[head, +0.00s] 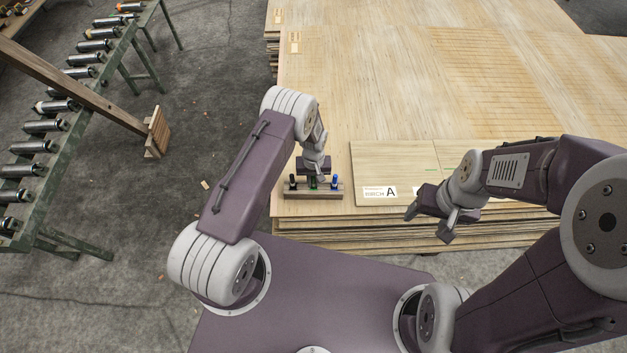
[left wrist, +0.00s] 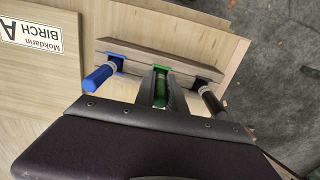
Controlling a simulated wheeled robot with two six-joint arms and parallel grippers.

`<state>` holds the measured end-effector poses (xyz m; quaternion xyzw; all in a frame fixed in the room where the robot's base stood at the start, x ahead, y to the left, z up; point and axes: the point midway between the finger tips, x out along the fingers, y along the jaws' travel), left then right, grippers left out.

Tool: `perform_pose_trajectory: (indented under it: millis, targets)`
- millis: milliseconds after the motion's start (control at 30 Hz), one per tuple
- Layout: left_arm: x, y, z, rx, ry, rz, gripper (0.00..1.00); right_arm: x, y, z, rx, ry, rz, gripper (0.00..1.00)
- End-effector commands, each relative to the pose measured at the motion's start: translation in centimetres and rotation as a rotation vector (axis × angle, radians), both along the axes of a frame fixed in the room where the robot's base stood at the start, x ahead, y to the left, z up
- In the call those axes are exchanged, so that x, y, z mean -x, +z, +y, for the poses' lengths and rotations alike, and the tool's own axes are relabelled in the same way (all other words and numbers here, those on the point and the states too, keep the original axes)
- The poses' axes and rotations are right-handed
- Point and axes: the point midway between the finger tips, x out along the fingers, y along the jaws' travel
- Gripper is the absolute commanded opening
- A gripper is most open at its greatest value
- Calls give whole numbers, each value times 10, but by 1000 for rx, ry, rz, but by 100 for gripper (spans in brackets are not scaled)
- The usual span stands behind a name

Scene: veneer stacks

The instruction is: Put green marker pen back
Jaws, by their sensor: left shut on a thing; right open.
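The green marker pen (left wrist: 160,92) is between the fingers of my left gripper (head: 314,174), which is shut on it. In the left wrist view, its far end is at the middle, green-marked place of a wooden pen rack (left wrist: 205,70). I cannot tell how deep it sits there. The rack also shows in the head view (head: 313,194), at the near left corner of the veneer stack. A blue marker (left wrist: 98,78) and a black marker (left wrist: 212,102) stand in the rack on either side of the green one. My right gripper (head: 428,222) is open and empty.
The veneer stack (head: 370,80) fills the right and back. A panel with a "BIRCH A" label (head: 380,192) lies right of the rack.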

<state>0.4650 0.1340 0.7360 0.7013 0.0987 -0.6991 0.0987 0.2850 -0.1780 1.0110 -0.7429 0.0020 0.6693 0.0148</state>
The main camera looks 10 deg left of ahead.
Motion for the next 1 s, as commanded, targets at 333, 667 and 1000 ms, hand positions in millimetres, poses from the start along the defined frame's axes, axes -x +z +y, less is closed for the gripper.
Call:
perform_pose_trajectory:
  millis: [333, 667, 1000]
  targets:
    - [0, 0, 0, 0, 0, 0, 37, 0, 0, 0, 0, 0, 0, 64]
    - [-2, 42, 0, 1, 0, -4, 37, 0, -1, 0, 0, 0, 0, 64]
    - [0, 111, 0, 0, 0, -2, 37, 0, -7, 0, 0, 0, 0, 64]
